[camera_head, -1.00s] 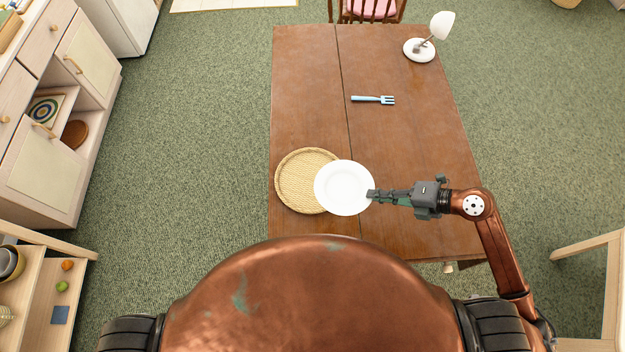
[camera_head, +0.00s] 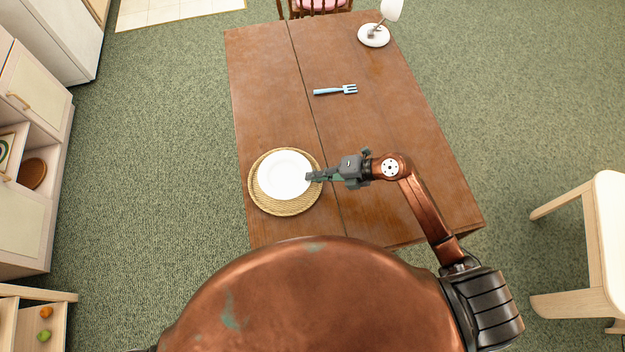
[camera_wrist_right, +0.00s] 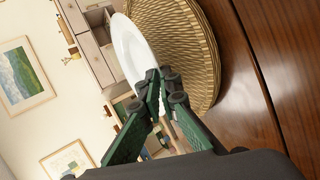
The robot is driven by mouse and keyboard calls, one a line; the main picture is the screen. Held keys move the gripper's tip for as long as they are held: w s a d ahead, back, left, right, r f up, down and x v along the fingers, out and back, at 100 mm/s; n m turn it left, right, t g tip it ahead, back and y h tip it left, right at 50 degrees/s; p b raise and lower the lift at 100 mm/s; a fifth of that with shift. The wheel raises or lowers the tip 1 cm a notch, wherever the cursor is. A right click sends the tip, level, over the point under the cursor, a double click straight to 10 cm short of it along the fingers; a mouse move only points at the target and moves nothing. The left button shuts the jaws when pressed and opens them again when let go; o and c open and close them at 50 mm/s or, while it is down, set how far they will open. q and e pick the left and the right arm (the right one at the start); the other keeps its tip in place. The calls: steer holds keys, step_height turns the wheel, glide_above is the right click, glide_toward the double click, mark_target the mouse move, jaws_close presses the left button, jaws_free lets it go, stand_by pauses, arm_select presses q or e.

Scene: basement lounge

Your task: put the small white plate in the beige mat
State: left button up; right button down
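The small white plate (camera_head: 284,175) is over the round woven beige mat (camera_head: 272,208) on the wooden table, with the mat's rim showing around it. My right gripper (camera_head: 312,177) is shut on the plate's right rim. In the right wrist view, the plate (camera_wrist_right: 131,47) is at the fingertips (camera_wrist_right: 166,84), and the woven mat (camera_wrist_right: 190,40) lies beside and behind it. A gap between plate and mat is hard to judge. My left gripper is not in view.
The brown table (camera_head: 365,130) has a blue fork (camera_head: 335,90) in the middle and a white lamp (camera_head: 375,34) at the far end. A chair (camera_head: 315,8) stands beyond it. The table to the right of my gripper is clear.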

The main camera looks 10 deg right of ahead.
mark_target(313, 185)
steer(key=f, duration=0.2)
steer(key=f+b, duration=0.1)
steer(key=shift+w+a+f, duration=0.2)
steer(key=shift+f, duration=0.15)
steer(key=c, duration=2.4)
jaws_free()
steer(key=shift+f, duration=0.1)
steer(key=p+v, duration=0.1)
steer(key=v, duration=1.1)
steer(key=shift+d, duration=0.1)
